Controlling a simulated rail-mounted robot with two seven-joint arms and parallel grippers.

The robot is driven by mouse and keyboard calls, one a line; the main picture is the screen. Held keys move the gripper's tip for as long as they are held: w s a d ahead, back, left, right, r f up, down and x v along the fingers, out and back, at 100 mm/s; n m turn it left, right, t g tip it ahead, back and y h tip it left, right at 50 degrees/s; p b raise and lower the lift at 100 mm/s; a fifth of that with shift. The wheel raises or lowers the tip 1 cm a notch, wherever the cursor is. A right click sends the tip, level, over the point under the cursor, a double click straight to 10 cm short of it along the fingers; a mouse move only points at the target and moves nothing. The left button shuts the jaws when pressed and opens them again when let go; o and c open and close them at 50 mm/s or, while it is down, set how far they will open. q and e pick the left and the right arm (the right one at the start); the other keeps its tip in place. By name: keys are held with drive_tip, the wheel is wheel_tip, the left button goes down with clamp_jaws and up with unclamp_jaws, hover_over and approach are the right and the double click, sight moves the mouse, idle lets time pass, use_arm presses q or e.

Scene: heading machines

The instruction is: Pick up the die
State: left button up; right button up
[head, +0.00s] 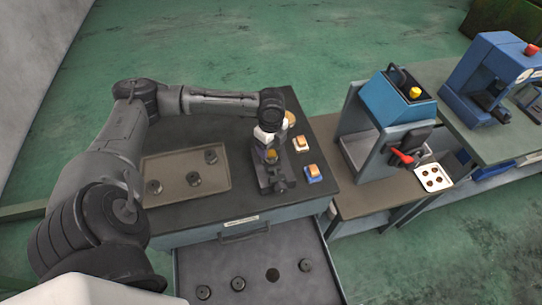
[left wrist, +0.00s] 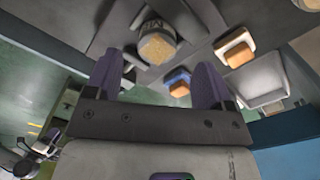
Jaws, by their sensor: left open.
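A small round piece with a brass-coloured top (left wrist: 157,48) stands in a dark vise-like fixture on the bench. It also shows in the head view (head: 271,156), partly hidden by my gripper; I cannot tell surely whether it is the die. Several dark round pieces (head: 210,156) that look like dies sit on the tray and in the drawer. My left gripper (head: 264,147) is open over the fixture (head: 277,184). In the left wrist view its two purple fingers (left wrist: 158,62) are spread, empty, and the brass-topped piece lies beyond the gap between them. My right gripper is not in view.
A flat tray (head: 221,184) lies left of the fixture. An orange-topped block on a white base (head: 301,144) and one on a blue base (head: 313,172) stand close on its right. An open drawer (head: 240,262) juts out in front. A blue machine (head: 384,110) stands farther right.

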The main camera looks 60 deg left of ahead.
sight(270, 153)
use_arm(q)
wheel_tip(270, 153, down, 4)
drive_tip(key=shift+s+d+r, duration=0.1)
drive_tip(key=shift+s, duration=0.05)
drive_tip(key=c, duration=1.2)
drive_tip(key=shift+c, duration=0.2)
drive_tip(key=shift+r, duration=0.15)
